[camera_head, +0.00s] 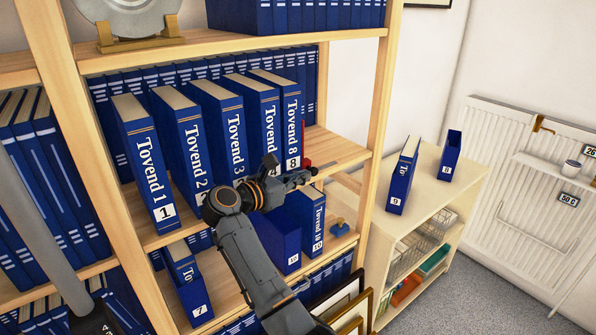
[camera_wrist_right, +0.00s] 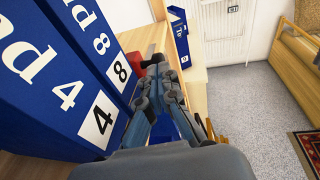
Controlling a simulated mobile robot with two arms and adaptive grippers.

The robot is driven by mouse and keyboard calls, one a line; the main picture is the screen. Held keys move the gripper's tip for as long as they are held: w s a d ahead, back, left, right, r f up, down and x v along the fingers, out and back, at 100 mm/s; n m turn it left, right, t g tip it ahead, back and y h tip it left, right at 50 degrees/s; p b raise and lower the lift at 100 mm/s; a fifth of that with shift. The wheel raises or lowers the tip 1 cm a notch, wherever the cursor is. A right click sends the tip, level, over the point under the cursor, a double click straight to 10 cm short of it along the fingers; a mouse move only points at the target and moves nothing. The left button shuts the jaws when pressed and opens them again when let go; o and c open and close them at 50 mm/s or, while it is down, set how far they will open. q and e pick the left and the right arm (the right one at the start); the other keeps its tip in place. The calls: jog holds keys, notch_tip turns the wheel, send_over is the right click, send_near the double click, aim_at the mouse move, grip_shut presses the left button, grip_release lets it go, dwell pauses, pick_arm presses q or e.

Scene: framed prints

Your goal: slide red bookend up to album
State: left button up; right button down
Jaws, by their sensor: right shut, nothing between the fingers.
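The red bookend (camera_head: 307,161) stands on the middle shelf just right of the blue album Tovend 8 (camera_head: 286,115), mostly hidden behind the album and my gripper. In the right wrist view the red bookend (camera_wrist_right: 135,63) shows beside the spine of Tovend 8 (camera_wrist_right: 118,75). I cannot tell whether they touch. My right gripper (camera_head: 306,178) is shut and empty, in front of the shelf edge near the bookend. In the wrist view the right gripper's fingertips (camera_wrist_right: 158,66) are together, just right of the bookend. My left gripper is not in view.
Albums Tovend 1 (camera_head: 146,160) and several others stand left in the same row. The shelf's right end (camera_head: 340,150) is bare up to the wooden upright (camera_head: 382,90). More albums stand on the shelf below. A low cabinet (camera_head: 440,205) holds two blue files.

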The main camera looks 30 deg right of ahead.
jog(key=shift+w+d, duration=0.1)
jog(key=shift+d, duration=0.45)
jog(key=shift+a, duration=0.1)
jog(key=shift+b+x, duration=1.05)
jog(key=shift+b, duration=0.05)
